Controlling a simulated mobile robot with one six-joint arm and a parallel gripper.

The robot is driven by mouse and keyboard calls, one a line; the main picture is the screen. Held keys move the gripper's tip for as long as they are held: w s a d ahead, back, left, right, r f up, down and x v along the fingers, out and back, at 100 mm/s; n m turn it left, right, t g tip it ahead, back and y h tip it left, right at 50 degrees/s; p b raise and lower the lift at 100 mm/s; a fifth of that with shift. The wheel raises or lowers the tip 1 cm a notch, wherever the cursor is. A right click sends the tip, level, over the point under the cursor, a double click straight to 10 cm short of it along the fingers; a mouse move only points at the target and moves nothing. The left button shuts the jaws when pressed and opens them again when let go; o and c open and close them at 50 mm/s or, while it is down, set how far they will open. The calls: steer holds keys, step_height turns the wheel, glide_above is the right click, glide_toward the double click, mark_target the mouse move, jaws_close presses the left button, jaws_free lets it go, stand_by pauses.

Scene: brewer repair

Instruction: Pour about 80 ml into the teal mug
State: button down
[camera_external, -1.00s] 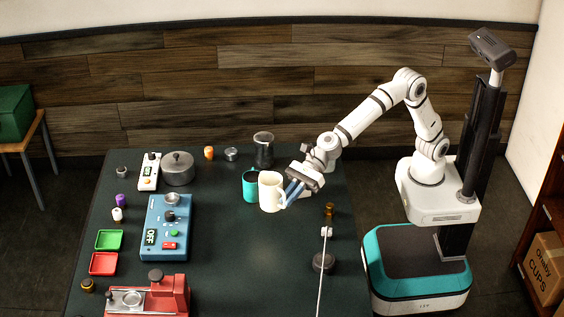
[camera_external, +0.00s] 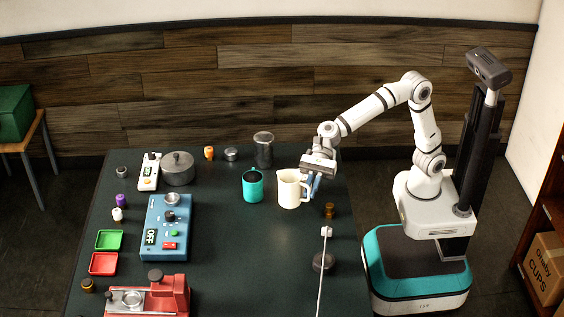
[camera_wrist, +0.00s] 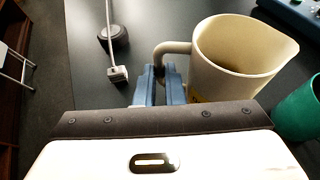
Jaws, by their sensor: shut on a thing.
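The teal mug (camera_external: 253,187) stands upright on the dark table. It also shows at the right edge of the wrist view (camera_wrist: 300,108). A cream pitcher (camera_external: 289,190) is upright just right of the mug, apart from it. My gripper (camera_external: 314,184) is shut on the pitcher's handle, on the pitcher's right side. In the wrist view the blue fingers (camera_wrist: 160,88) close around the handle, and the pitcher (camera_wrist: 232,60) has dark liquid low inside. I cannot tell whether the pitcher touches the table. The mug's inside looks dark from outside.
A clear dark jar (camera_external: 264,150) stands behind the mug. A blue device (camera_external: 167,226) is at left. The table's front middle is clear.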

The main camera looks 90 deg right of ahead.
mark_target(299, 176)
steer(key=w+d+m+p, duration=0.1)
steer(key=p, duration=0.1)
steer(key=w+r+m+g+y+p, duration=0.1)
steer(key=p, duration=0.1)
steer(key=w+d+r+m+y+p, duration=0.1)
steer(key=p, duration=0.1)
steer(key=shift+w+d+r+m+g, duration=0.1)
steer(key=shift+w+d+m+g, duration=0.2)
steer(key=shift+w+m+g, duration=0.1)
steer(key=r+p, duration=0.1)
steer(key=p, duration=0.1)
steer(key=w+d+r+m+p, duration=0.1)
steer(key=p, duration=0.1)
steer(key=shift+w+y+p, duration=0.25)
steer(key=shift+y+p, duration=0.15)
steer(key=m+p, duration=0.1)
steer(key=p, duration=0.1)
steer(key=w+r+m+y+p, duration=0.1)
steer(key=p, duration=0.1)
steer(key=shift+w+d+r+g+p, duration=0.1)
steer(key=shift+d+r+g+p, duration=0.2)
steer(key=shift+d+p, duration=0.1)
steer(key=shift+r+m, duration=0.1)
steer(key=shift+m, duration=0.2)
steer(key=shift+w+d+r+m+y+p, duration=0.15)
steer(key=shift+w+r+m+y+p, duration=0.2)
steer(key=shift+p, duration=0.9)
steer(key=shift+w+d+r+m+y+p, duration=0.15)
steer(key=shift+r+m+p, duration=0.25)
steer(key=shift+p, duration=0.8)
